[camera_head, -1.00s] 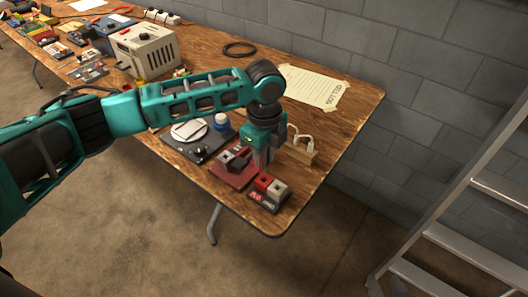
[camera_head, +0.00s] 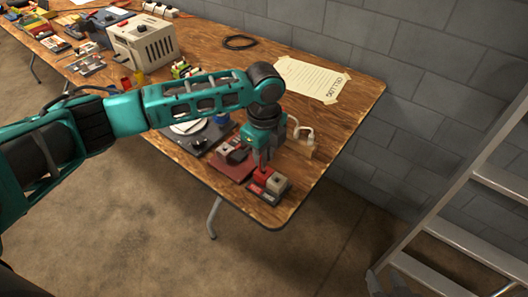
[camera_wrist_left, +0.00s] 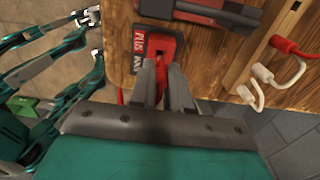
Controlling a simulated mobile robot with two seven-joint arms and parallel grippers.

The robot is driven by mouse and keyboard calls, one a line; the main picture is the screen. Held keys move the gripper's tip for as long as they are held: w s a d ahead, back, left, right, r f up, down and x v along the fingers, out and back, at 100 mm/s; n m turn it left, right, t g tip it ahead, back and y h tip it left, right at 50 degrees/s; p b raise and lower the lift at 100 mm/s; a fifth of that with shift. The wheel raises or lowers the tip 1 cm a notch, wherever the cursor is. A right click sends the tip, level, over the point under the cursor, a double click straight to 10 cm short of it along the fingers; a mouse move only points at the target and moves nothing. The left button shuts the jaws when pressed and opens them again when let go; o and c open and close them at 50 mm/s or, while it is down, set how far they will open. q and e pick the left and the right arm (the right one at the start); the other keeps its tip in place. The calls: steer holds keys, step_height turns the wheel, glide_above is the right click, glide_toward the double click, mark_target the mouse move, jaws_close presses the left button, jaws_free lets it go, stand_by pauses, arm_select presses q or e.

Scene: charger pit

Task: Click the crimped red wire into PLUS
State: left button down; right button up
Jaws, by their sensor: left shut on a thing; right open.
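My left gripper (camera_head: 262,164) is over the red block (camera_head: 265,177) of a small dark-based connector near the table's front right corner. A grey block (camera_head: 280,183) sits beside the red one. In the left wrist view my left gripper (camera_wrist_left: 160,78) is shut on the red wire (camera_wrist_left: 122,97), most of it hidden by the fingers. The fingertips are at the near side of the red PLUS block (camera_wrist_left: 160,45), whose label reads PLUS. I cannot tell whether the wire end is inside the block.
A dark tray (camera_head: 197,142) is further left. A ladder (camera_head: 470,225) stands right of the table.

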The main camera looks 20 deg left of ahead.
arm_select(q)
steer(key=shift+f, duration=1.45)
steer(key=shift+p, duration=0.35)
stand_by(0.6)
stand_by(0.4)
steer(key=c, duration=1.7)
jaws_free()
jaws_close()
steer(key=shift+f, duration=0.2)
steer(key=o, duration=0.7)
jaws_free()
